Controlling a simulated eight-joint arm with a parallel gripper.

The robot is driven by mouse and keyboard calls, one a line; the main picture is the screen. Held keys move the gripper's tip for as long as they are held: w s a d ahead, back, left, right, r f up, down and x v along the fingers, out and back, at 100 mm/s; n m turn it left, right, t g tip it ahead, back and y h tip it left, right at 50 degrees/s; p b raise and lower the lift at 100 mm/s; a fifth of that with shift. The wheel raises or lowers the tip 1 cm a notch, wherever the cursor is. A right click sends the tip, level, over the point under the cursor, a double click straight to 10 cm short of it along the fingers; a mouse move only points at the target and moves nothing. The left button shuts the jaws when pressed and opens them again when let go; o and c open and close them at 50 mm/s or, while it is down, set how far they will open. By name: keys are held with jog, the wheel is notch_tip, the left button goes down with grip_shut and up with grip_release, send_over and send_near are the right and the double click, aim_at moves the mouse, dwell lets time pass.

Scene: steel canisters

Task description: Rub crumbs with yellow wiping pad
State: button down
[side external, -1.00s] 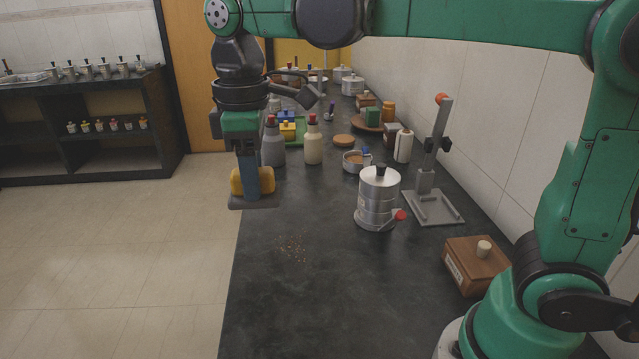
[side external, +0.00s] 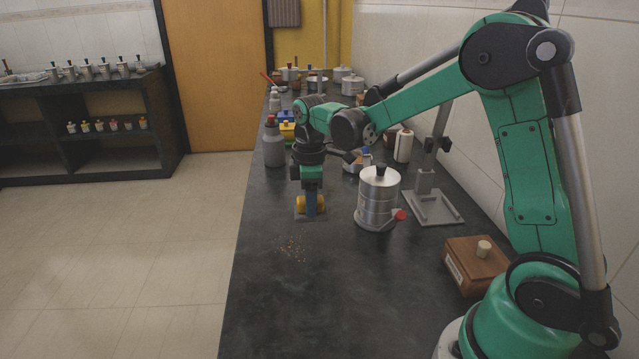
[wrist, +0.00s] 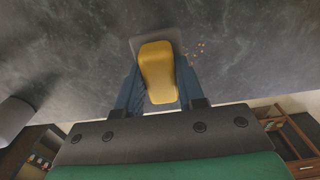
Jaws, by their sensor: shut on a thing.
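The yellow wiping pad (side external: 301,204) has a yellow grip on a flat grey base. My gripper (side external: 311,205) is shut on its yellow grip, with a blue finger on the near side. In the wrist view the yellow pad (wrist: 158,72) sits between both fingers of my gripper (wrist: 158,88). The crumbs (side external: 292,249) lie scattered on the dark counter, nearer the camera than the pad and slightly left of it. A few crumbs (wrist: 198,47) also show beside the pad in the wrist view. Whether the pad's base touches the counter is hard to tell.
A steel canister (side external: 379,197) with a red knob stands just right of the pad. A brown wooden box (side external: 476,265) and a grey metal stand (side external: 430,200) are farther right. A grey bottle (side external: 273,147) stands behind, left. The near counter (side external: 300,310) is clear.

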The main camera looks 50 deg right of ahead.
aim_at(309, 222)
jog(key=shift+f, duration=2.95)
jog(key=shift+w+a, duration=0.6)
jog(key=shift+a, duration=0.05)
jog(key=shift+w+a, duration=2.1)
jog(key=shift+s+a, duration=0.55)
jog(key=shift+s, duration=0.3)
jog(key=shift+s+d, duration=2.4)
jog(key=shift+d, duration=0.05)
jog(key=shift+s, duration=0.3)
jog(key=shift+s+a, duration=0.5)
jog(key=shift+a, duration=0.05)
jog(key=shift+w+a, duration=2.6)
jog(key=shift+a, duration=0.1)
notch_tip(309, 222, up, 8)
